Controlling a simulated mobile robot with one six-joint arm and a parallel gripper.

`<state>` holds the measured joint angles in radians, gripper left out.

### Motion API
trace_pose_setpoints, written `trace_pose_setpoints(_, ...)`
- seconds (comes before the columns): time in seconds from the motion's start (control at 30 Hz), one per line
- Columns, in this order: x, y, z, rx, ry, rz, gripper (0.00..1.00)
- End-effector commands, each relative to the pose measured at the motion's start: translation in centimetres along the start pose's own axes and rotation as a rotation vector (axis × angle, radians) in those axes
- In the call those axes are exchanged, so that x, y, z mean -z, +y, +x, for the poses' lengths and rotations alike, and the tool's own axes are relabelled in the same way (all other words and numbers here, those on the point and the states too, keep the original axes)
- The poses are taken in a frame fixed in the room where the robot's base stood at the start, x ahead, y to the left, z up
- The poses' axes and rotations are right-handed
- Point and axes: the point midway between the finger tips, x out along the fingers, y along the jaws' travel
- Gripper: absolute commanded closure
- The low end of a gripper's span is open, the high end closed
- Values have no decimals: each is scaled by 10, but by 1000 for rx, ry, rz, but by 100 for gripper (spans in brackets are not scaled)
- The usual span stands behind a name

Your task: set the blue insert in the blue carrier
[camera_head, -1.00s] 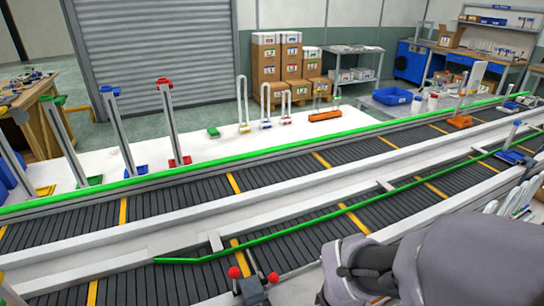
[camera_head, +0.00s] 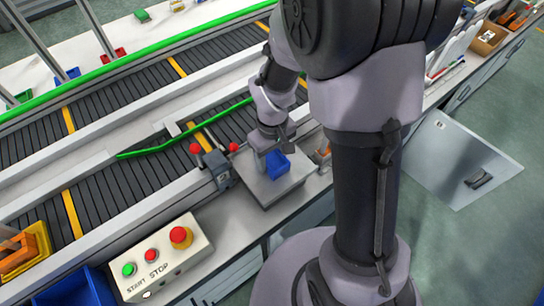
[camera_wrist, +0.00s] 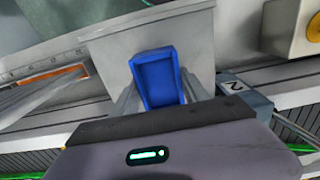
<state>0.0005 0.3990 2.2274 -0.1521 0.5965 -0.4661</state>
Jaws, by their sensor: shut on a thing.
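My gripper (camera_head: 271,156) is shut on a blue, hollow, rectangular piece (camera_head: 278,165), which looks like the blue insert. In the wrist view the piece (camera_wrist: 158,80) sits between the two grey fingers of my gripper (camera_wrist: 160,92), its open recess facing the camera. It is over a square grey plate (camera_head: 262,190) beside the near conveyor; I cannot tell whether it touches the plate. No blue carrier is clearly identifiable now. A blue base with a tall post (camera_head: 68,76) stands beyond the far conveyor.
A clamp-like device with red knobs (camera_head: 219,172) stands just left of the plate. A START/STOP box (camera_head: 160,262) is at the front left, with a blue bin (camera_head: 75,290) and a yellow tray (camera_head: 38,240) near it. A green rail (camera_head: 160,148) runs over the conveyor.

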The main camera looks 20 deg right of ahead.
Motion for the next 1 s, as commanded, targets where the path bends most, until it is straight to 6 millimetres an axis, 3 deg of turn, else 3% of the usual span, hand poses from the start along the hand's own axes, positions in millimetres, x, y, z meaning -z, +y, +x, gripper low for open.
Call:
trace_pose_setpoints(0.13, 0, 0, 5, 0, 0, 0, 100)
trace_pose_setpoints(0.17, 0, 0, 4, 0, 0, 0, 42)
trace_pose_setpoints(0.23, 0, 0, 3, 0, 0, 0, 28)
trace_pose_setpoints(0.57, 0, 0, 0, 0, 0, 0, 26)
trace_pose_setpoints(0.67, 0, 0, -18, -1, 2, 0, 26)
trace_pose_setpoints(0.9, 1, 0, -88, -1, 4, -1, 26)
trace_pose_setpoints(1.0, 0, 0, -108, 0, 2, 0, 26)
